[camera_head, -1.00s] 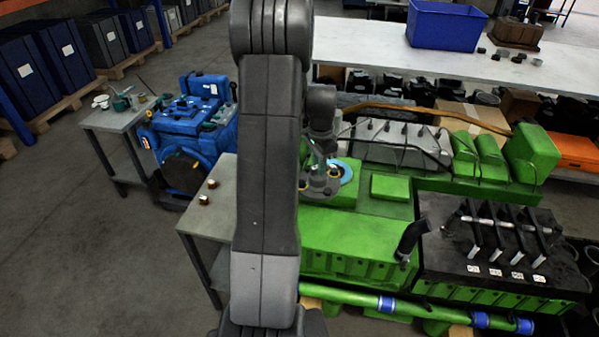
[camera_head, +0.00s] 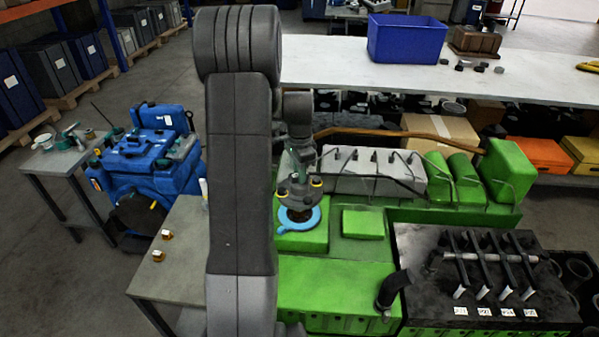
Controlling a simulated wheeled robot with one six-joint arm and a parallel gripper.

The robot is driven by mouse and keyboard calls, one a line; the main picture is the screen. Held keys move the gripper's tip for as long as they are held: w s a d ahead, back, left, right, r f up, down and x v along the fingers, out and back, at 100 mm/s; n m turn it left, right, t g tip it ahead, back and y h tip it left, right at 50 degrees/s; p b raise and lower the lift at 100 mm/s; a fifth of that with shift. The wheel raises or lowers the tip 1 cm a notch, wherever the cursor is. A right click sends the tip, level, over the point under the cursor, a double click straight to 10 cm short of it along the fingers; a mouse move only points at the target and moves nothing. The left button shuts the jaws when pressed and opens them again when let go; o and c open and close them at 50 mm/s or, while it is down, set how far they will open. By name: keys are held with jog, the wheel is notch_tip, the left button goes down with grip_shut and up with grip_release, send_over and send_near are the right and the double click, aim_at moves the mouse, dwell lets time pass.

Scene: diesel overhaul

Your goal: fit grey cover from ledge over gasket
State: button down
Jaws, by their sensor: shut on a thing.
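The gasket (camera_head: 311,223) is a blue ring around a dark brown opening, on a green block on top of the green engine. My gripper (camera_head: 298,177) is above it, and its fingers are small and partly hidden. It is shut on a grey round piece, which looks like the grey cover (camera_head: 300,199), with yellow spots at its sides. The cover hangs above the gasket, overlapping its far part in the picture. The gap between them is hard to judge. The ledge is not clearly identifiable.
A black cylinder head (camera_head: 420,300) with black rockers lies right on the engine. Thin pipes and a grey block (camera_head: 345,172) stand behind the gasket. A grey side table (camera_head: 180,255) with two small brass parts is at left. My arm hides the middle left.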

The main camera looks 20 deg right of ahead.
jog(key=shift+f+b, duration=2.35)
jog(key=shift+f, duration=1.05)
jog(key=shift+f+b, duration=0.65)
jog(key=shift+f, duration=0.2)
jog(key=c, duration=1.2)
grip_release()
notch_tip(320, 180, up, 14)
jog(key=shift+f+b, duration=0.1)
jog(key=shift+b, duration=0.5)
